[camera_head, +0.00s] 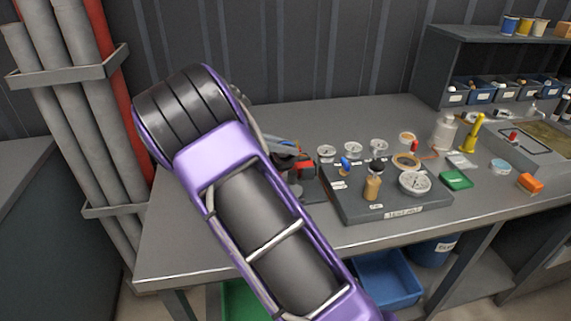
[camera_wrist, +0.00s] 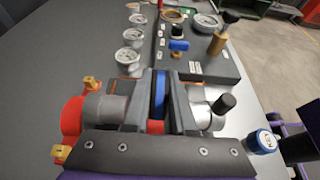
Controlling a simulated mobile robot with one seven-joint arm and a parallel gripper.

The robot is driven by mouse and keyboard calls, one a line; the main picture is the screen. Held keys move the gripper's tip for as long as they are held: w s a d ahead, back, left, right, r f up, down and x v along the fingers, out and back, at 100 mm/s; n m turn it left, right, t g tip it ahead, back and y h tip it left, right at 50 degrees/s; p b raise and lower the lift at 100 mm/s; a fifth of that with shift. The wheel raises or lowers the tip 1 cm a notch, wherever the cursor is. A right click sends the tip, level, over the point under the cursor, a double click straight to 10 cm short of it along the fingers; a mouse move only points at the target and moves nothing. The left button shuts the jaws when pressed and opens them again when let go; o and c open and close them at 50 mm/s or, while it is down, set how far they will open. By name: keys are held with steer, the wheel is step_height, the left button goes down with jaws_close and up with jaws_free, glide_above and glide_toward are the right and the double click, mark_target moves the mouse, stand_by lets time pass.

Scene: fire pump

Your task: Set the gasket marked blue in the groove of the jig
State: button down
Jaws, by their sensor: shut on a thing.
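My gripper (camera_wrist: 160,105) is shut on a narrow blue piece (camera_wrist: 160,92), seen edge-on between the two grey fingers in the wrist view. I take it for the blue-marked gasket, but its full shape is hidden by the fingers. In the head view my purple and black arm covers much of the bench's left part, and only a bit of my gripper (camera_head: 285,152) shows beyond it. Grey and red hardware (camera_wrist: 82,112) with brass-coloured fittings lies close under the fingers; it also shows as a red part (camera_head: 304,168) in the head view. I cannot make out the jig's groove.
A dark test board (camera_head: 345,207) right of my gripper carries a blue-handled valve (camera_head: 345,162), a brass fitting (camera_head: 372,188), a brownish ring (camera_head: 406,161) and a gauge (camera_head: 415,183). Several round gauges stand along its back. A green block (camera_head: 456,180) and bottles stand farther right.

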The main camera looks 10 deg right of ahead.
mark_target(283, 160)
steer(key=shift+f+b, duration=0.3)
steer(key=shift+f, duration=1.9)
steer(key=c, duration=0.7)
jaws_free()
steer(key=shift+f, duration=0.15)
steer(key=shift+c, duration=0.2)
steer(key=shift+a+r, duration=0.3)
steer(key=shift+a, duration=0.05)
steer(key=p+v, duration=0.1)
steer(key=v, duration=1)
steer(key=shift+a+r, duration=0.1)
